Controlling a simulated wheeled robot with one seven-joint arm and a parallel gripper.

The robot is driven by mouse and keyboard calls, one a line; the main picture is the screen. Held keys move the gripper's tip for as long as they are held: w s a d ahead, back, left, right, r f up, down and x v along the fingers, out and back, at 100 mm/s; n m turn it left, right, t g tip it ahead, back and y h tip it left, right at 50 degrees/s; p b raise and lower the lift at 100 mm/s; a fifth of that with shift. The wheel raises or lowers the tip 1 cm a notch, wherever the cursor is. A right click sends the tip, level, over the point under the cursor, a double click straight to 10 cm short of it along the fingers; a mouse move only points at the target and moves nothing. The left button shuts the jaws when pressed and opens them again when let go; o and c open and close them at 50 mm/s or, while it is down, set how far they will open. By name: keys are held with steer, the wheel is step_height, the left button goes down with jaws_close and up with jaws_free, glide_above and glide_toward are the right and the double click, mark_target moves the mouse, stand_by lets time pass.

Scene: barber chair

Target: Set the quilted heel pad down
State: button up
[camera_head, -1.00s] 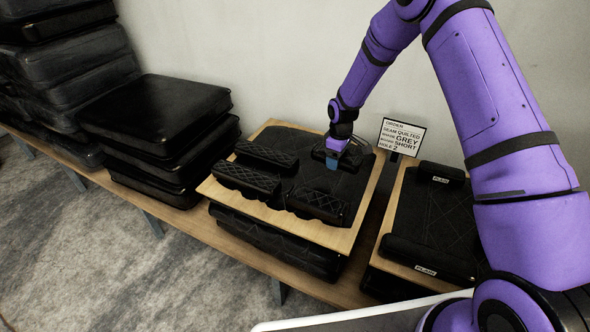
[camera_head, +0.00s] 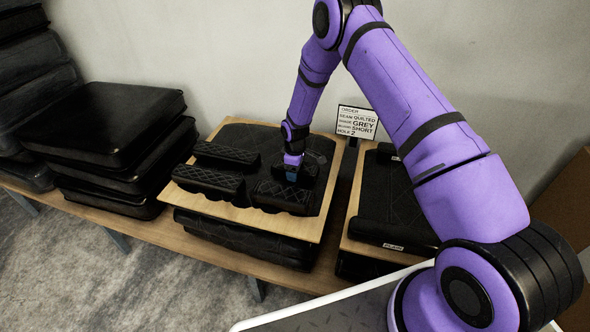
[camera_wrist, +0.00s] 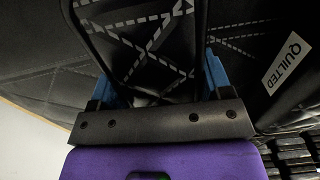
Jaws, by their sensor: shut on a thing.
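My gripper (camera_head: 292,172) is low over the right part of a wooden board (camera_head: 190,183). In the wrist view its blue fingers stand on both sides of a black quilted heel pad (camera_wrist: 150,40) with grey crossed stitching, and they are shut on it. In the head view the held pad is mostly hidden by the gripper and blends with the black pieces around it. I cannot tell whether it touches the surface below. A black piece with a QUILTED label (camera_wrist: 287,62) lies just right of the fingers in the wrist view.
Black padded rolls lie on the board at the back left (camera_head: 227,154), front left (camera_head: 208,182) and front right (camera_head: 282,196). An order sign (camera_head: 356,122) stands behind, reading QUILTED, GREY, SHORT, 2. A second board with a PLAIN-labelled cushion (camera_head: 392,218) is right. Stacked cushions (camera_head: 105,125) stand left.

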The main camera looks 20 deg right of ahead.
steer(key=shift+f, duration=0.1)
steer(key=o, duration=1)
steer(key=shift+o, duration=0.2)
step_height(320, 180, up, 12)
steer(key=shift+r, duration=0.25)
